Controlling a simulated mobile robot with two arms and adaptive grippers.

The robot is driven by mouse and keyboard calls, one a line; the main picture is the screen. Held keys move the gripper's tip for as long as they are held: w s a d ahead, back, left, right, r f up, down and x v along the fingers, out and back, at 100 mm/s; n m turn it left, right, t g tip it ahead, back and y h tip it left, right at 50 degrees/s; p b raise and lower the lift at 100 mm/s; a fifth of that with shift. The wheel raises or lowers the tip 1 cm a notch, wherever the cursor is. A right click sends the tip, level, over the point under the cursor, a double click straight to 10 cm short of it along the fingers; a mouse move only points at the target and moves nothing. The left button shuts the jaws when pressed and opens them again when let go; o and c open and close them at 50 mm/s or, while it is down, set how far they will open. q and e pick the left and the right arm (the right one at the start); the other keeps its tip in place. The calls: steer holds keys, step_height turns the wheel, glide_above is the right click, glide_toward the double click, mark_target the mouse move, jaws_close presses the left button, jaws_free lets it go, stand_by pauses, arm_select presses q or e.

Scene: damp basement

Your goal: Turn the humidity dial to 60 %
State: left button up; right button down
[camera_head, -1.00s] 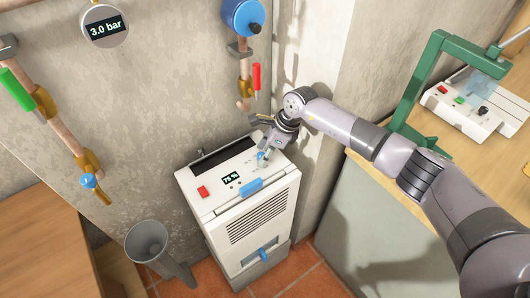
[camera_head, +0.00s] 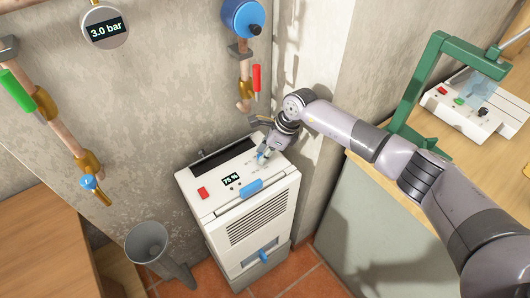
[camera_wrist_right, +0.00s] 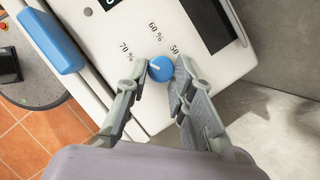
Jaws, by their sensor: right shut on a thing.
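The humidity dial (camera_wrist_right: 160,69) is a small blue knob on the white top panel of the dehumidifier (camera_head: 238,205). Marks for 70 %, 60 % and 50 sit around it in the right wrist view. My right gripper (camera_head: 264,153) comes down on the dial from above. In the right wrist view its two fingers (camera_wrist_right: 162,73) close on opposite sides of the knob. The knob has a small pale mark whose exact direction is hard to tell. The machine's display (camera_head: 231,180) appears to read 75 %. My left gripper is not in view.
A red button (camera_head: 203,192) and a blue handle (camera_head: 251,187) are on the machine. Pipes with a green lever (camera_head: 17,89) and a red lever (camera_head: 257,77) run along the wall. A grey funnel-like container (camera_head: 147,242) stands left. A wooden bench with a green frame (camera_head: 412,88) is right.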

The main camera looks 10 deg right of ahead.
steer(key=m+t, duration=0.1)
steer(key=m, duration=0.2)
steer(key=shift+s+h+p, duration=0.2)
steer(key=shift+h+p, duration=0.2)
steer(key=m, duration=0.1)
steer(key=m+t, duration=0.1)
steer(key=shift+s+a+m+h, duration=0.1)
steer(key=shift+a+m+h, duration=0.1)
steer(key=shift+m+h, duration=0.15)
steer(key=m, duration=0.2)
steer(key=shift+a+f+m+t+h+b, duration=0.1)
steer(key=shift+m+t+h+b, duration=0.2)
steer(key=shift+m+h+b, duration=0.05)
steer(key=shift+s+a+m+h+b, duration=0.1)
steer(key=shift+m+h+b, duration=0.5)
steer(key=shift+m, duration=0.9)
steer(key=c, duration=1.4)
jaws_free()
